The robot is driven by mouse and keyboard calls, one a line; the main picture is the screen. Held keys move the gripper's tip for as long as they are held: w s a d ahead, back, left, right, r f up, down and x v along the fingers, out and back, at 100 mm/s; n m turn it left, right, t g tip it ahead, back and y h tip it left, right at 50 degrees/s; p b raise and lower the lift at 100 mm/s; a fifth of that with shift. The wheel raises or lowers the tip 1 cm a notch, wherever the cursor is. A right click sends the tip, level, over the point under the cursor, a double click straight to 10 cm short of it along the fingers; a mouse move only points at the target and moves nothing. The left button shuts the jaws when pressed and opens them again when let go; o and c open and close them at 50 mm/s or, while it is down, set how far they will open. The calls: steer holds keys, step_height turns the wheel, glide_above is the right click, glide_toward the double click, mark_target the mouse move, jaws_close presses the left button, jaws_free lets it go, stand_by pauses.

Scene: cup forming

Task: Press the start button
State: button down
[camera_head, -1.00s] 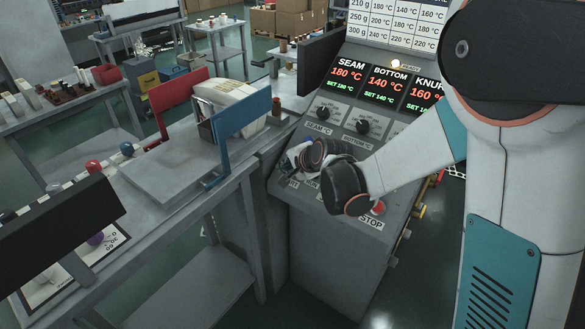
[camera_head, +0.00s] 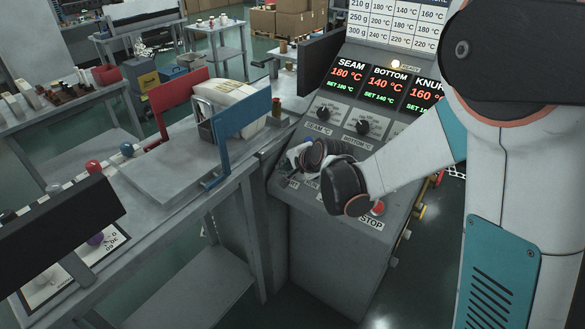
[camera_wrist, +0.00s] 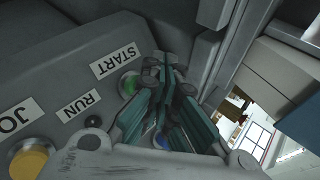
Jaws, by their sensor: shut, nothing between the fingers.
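The start button, green in a metal ring (camera_wrist: 129,83), sits beside the START label (camera_wrist: 116,60) in the wrist view, partly hidden by my gripper. My gripper (camera_wrist: 168,62) is shut and empty, with its fingertips close beside the button; I cannot tell whether they touch it. In the head view my wrist and gripper (camera_head: 302,158) are over the left part of the sloped control panel (camera_head: 335,215), and the start button is hidden there.
A red stop button (camera_head: 378,208) is right of my wrist. The RUN label (camera_wrist: 77,105) and a yellow button (camera_wrist: 30,160) are further along the panel. Dials (camera_head: 363,128) and displays (camera_head: 385,85) are above. A workbench (camera_head: 160,185) stands at left.

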steer(key=shift+f, duration=0.1)
steer(key=shift+w+d+f+b, duration=0.15)
steer(key=shift+w+f+b, duration=0.05)
steer(key=shift+f+b, duration=0.1)
steer(key=shift+w+d+f+b, duration=0.2)
steer(key=shift+w+f+b, duration=0.05)
steer(key=shift+f+b, duration=0.15)
stand_by(0.9)
steer(key=shift+r, duration=0.15)
steer(key=shift+s+a+r+p, duration=0.35)
steer(key=shift+s+r+p, duration=0.15)
steer(key=shift+r, duration=0.2)
steer(key=r+p, duration=0.1)
steer(key=s+a+r+p, duration=0.1)
steer(key=s+r+p, duration=0.1)
steer(key=r, duration=0.1)
steer(key=shift+s+a, duration=0.1)
steer(key=shift+a, duration=0.3)
stand_by(0.8)
